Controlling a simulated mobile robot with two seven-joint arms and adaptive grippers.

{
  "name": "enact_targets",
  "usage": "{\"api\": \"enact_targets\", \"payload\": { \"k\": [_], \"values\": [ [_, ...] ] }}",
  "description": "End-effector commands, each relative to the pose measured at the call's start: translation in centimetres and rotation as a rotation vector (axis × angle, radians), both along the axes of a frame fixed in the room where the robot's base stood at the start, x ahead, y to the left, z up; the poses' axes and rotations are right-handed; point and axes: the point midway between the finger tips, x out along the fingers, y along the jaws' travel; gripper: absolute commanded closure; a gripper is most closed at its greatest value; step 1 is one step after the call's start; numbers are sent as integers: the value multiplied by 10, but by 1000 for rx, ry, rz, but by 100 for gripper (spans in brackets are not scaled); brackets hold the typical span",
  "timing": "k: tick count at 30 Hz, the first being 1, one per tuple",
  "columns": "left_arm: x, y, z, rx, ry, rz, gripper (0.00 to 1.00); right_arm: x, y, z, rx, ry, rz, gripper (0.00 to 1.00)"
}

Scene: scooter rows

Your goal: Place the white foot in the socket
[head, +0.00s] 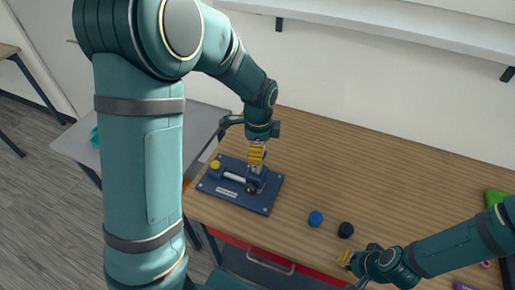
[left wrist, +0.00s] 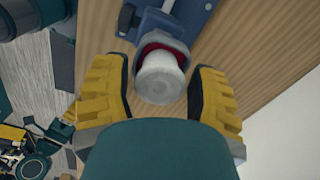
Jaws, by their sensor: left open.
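The white foot (left wrist: 162,76) shows in the left wrist view as a pale, round, stepped piece. The socket belongs to a blue fixture (head: 236,202) on the wooden table. My left gripper (left wrist: 158,95) is open, with one yellow finger on each side of the foot and gaps between. In the head view the left gripper (head: 257,155) is above the fixture's right part and hides the foot. My right gripper (head: 345,259) is low near the table's front edge; its opening is unclear.
The fixture also carries a white rod (head: 234,177) and a yellow knob (head: 215,164). A blue cap (head: 315,218) and a black cap (head: 346,229) lie between the fixture and my right gripper. A green object (head: 495,198) is at far right. The table's back middle is clear.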

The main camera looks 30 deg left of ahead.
Motion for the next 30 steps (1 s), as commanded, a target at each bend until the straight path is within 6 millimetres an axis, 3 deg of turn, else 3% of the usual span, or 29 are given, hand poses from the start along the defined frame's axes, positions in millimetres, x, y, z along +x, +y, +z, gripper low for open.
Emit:
{"api": "enact_targets", "payload": {
  "k": [5,19,24,30],
  "values": [
    [1,0,13,-1,-3,-1,42,0,0,3,0,0,1,100],
    [1,-2,103,-1,-4,0,42,0,0,9,1,0,1,100],
    [1,-2,119,-1,-1,0,42,0,0,10,1,0,2,100],
    [1,-2,123,0,-1,0,42,0,0,10,1,0,2,100]
  ]
}}
